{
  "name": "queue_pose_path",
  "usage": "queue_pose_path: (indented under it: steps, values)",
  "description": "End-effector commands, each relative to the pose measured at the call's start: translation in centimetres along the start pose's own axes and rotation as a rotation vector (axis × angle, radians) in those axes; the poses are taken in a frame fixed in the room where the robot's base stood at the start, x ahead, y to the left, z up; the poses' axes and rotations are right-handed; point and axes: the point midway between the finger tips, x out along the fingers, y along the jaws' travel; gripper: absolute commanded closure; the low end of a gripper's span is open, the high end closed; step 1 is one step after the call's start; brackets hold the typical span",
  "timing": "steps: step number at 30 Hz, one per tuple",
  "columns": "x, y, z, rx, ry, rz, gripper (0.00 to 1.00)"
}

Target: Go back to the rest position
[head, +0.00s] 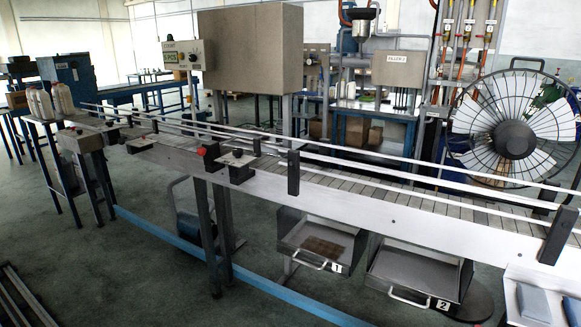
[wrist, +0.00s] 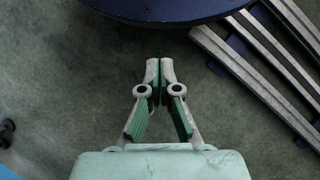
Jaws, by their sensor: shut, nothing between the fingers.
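My gripper (wrist: 160,72) shows in the wrist view, with its pale fingers and green pads. Its fingertips meet and nothing is between them. Below it is the green-grey floor (wrist: 60,90). No part of my gripper or arm shows clearly in the head view.
A conveyor (head: 340,190) with guide rails crosses the head view. Metal trays marked 1 (head: 318,240) and 2 (head: 418,272) are under it. White bottles (head: 62,98) stand at its far left end. A black fan (head: 515,140) stands at right. Metal rails (wrist: 255,80) lie at the wrist view's upper right.

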Motion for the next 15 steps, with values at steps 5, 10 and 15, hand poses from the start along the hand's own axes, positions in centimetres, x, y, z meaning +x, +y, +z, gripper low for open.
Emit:
queue_pose_path:
  steps: [5,10,15]
  values:
    - [2.9,0.8,4.9,0.081,-0.080,-0.075,1.00]
    - [3.1,1.7,6.7,0.129,-0.109,-0.106,1.00]
    - [0.3,1.7,8.1,0.124,-0.103,-0.102,1.00]
